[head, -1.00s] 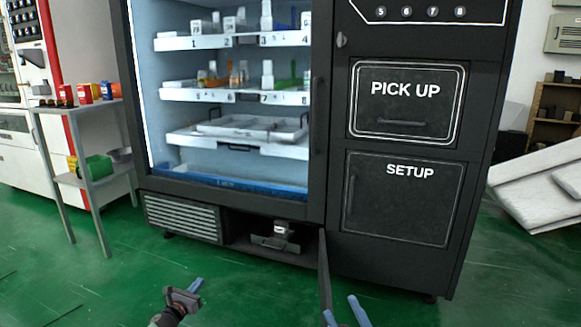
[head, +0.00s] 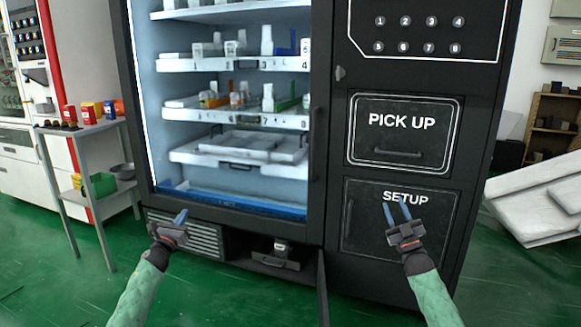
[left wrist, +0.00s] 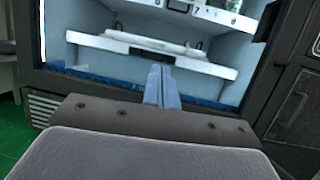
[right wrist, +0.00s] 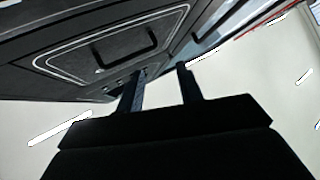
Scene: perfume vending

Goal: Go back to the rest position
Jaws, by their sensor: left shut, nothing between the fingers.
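My left gripper (head: 181,217) is raised in front of the machine's lower left, by the vent grille. Its blue fingers are together and empty; they also show in the left wrist view (left wrist: 161,85). My right gripper (head: 397,212) is raised in front of the SETUP door (head: 365,226). Its two fingers are apart with nothing between them, as the right wrist view (right wrist: 160,88) also shows. Both arms reach up from the bottom edge of the head view, and neither gripper visibly holds anything.
The black vending machine (head: 334,165) stands ahead with lit shelves of bottles. A low flap (head: 322,290) stands open at its base, between my arms. A grey side table (head: 82,130) with small boxes is at left. White slabs (head: 535,200) lie at right. Green floor is clear in front.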

